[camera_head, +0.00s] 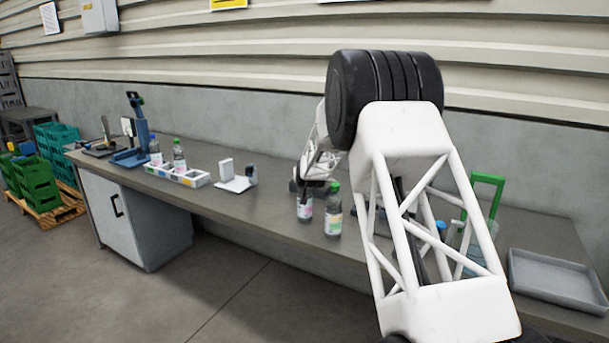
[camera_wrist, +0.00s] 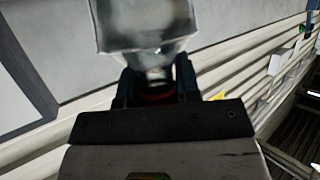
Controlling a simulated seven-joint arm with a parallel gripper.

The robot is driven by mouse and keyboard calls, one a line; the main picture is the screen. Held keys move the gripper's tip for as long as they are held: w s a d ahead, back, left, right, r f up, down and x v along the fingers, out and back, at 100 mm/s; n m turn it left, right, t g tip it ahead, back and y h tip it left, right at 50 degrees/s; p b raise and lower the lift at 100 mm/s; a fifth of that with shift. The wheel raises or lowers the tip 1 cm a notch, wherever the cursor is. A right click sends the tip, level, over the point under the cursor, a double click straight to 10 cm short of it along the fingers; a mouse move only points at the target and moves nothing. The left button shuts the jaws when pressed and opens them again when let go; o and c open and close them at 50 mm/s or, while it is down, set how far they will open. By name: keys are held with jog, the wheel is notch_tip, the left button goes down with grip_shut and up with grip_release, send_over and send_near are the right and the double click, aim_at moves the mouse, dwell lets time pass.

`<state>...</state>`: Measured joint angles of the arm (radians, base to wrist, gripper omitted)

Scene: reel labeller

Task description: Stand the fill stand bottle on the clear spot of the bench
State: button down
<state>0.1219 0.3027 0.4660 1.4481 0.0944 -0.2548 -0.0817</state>
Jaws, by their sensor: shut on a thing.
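My gripper (camera_head: 308,188) is over the bench, left of my large white arm links. It is shut on a bottle (camera_head: 304,208) with a pinkish label, which hangs or stands below it. In the wrist view the dark jaws (camera_wrist: 158,88) close around the neck of a clear bottle (camera_wrist: 145,25), with a red band between them. I cannot tell whether the held bottle touches the bench. A green-capped bottle (camera_head: 333,212) stands upright on the bench (camera_head: 270,205) just right of it. My arm hides part of the bench behind.
A white tray (camera_head: 190,180) with two bottles, a blue stand (camera_head: 138,140) and a small white block stand to the left. A green frame (camera_head: 487,190) and grey tray (camera_head: 560,280) are at the right. Bench between the white block and held bottle looks clear.

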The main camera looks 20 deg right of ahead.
jog(key=c, duration=0.8)
grip_release()
jog(key=shift+r, duration=0.1)
jog(key=shift+v, duration=6)
